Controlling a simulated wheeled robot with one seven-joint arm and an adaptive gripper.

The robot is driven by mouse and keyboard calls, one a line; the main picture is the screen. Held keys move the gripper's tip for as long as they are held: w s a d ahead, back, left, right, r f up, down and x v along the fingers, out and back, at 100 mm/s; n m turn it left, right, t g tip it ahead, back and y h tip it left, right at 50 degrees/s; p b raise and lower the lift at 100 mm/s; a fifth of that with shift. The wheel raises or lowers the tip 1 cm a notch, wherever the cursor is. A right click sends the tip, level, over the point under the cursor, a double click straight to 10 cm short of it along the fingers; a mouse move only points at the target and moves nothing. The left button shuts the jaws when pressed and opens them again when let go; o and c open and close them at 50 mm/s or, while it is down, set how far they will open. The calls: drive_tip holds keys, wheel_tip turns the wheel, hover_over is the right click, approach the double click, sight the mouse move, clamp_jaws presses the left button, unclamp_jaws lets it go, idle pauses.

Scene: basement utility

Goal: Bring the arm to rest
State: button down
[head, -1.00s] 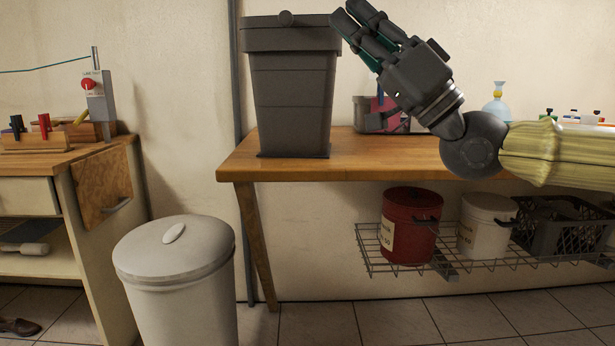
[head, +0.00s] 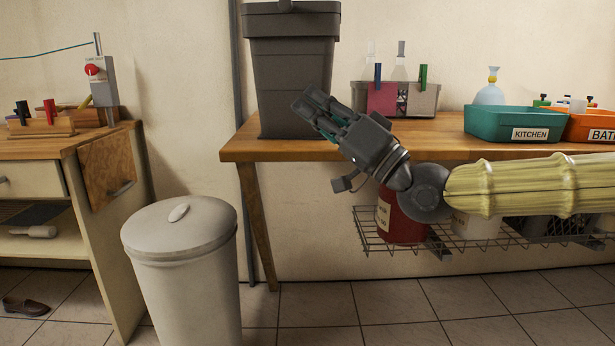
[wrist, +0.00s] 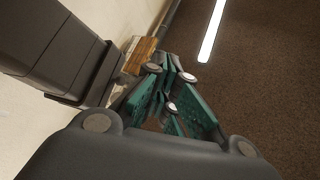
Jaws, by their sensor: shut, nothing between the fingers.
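My gripper (head: 318,108) is in the head view, in front of the wooden table and the lower right part of the dark grey lidded bin. Its fingers point up and to the left, and they are shut with nothing between them. The arm reaches in from the right edge in a pale yellow ribbed sleeve (head: 520,186). In the wrist view the green-padded fingers (wrist: 172,100) are close together, with the dark bin (wrist: 65,45) at the upper left. I cannot tell whether the gripper touches the bin.
The dark bin (head: 290,75) stands on the wooden table (head: 450,150). A teal KITCHEN tray (head: 490,124) and an orange tray (head: 590,127) stand to the right. A wire shelf (head: 375,238) with a red bucket (head: 402,222) hangs below. A white lidded bin (head: 185,270) stands on the floor.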

drive_tip(key=w+a+f+m+g+h, duration=0.15)
drive_tip(key=f+h, duration=0.25)
drive_tip(key=f, duration=1.5)
drive_tip(key=w+a+f+m+g+h, duration=0.1)
drive_tip(key=a+f+m+h, duration=0.2)
drive_tip(key=f, duration=1.7)
drive_tip(key=s+d+f+g+h, duration=0.2)
drive_tip(key=s+f, duration=0.3)
drive_tip(key=f, duration=0.5)
drive_tip(key=s+d+f+g+h, duration=0.2)
drive_tip(key=s+d+f, duration=0.15)
drive_tip(key=f, duration=0.65)
drive_tip(key=s+d+f+g+h, duration=0.1)
drive_tip(key=s+d+f+h, duration=0.1)
drive_tip(key=s+f, duration=0.5)
drive_tip(key=s+d+f+g+h, duration=0.6)
drive_tip(key=s+d+f+h, duration=0.1)
drive_tip(key=s+d+f, duration=1.2)
wheel_tip(320, 180, up, 35)
drive_tip(key=s+p, duration=0.1)
drive_tip(key=p, duration=3.2)
drive_tip(key=shift+a+f, duration=0.15)
drive_tip(key=shift+s+t, duration=0.1)
drive_tip(key=shift+t, duration=0.15)
